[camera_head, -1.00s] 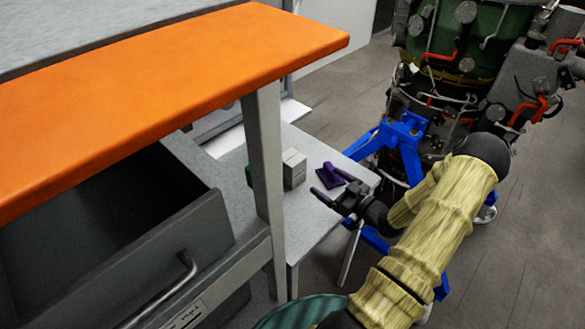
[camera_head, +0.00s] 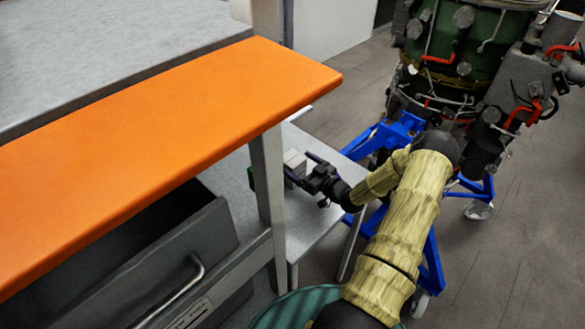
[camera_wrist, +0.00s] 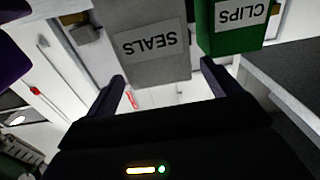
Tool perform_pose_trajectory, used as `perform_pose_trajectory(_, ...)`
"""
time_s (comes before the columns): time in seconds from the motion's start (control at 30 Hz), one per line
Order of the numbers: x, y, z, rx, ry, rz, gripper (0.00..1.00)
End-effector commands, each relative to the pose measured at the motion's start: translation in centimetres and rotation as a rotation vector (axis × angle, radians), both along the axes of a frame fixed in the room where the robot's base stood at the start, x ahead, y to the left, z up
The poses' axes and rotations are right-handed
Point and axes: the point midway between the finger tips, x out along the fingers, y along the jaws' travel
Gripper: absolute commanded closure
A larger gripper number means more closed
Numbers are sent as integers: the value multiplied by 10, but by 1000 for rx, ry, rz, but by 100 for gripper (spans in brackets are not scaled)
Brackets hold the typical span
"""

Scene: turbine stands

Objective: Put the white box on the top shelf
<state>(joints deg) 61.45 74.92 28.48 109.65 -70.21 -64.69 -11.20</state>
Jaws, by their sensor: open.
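The white box, pale grey-white and labelled SEALS in the wrist view (camera_wrist: 155,42), stands on a low grey table; in the head view its top (camera_head: 295,159) shows behind my gripper. My gripper (camera_head: 299,168) is open, with its fingers directed at the box. In the wrist view the fingertips (camera_wrist: 162,74) appear at either side of the box's near end; I cannot tell whether they touch it. A raised board with a thick orange surface (camera_head: 190,130) lies left of the box and higher than the table. I cannot tell which surface is the top shelf.
A green box labelled CLIPS (camera_wrist: 235,28) stands close to the right of the white box in the wrist view. A purple thing (camera_wrist: 12,55) is at its left edge. A grey post (camera_head: 267,185) rises beside the low table (camera_head: 305,228). An open drawer (camera_head: 150,265) juts out below the orange board.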

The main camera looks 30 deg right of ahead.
Motion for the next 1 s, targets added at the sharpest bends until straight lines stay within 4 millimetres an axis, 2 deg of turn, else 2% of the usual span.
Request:
perform_pose_trajectory(0.27,6,3,1,1,0,1,11)
perform_pose_trajectory(0.6,51,19,2,1,0,1,11)
perform_pose_trajectory(1.0,54,20,0,1,0,0,11)
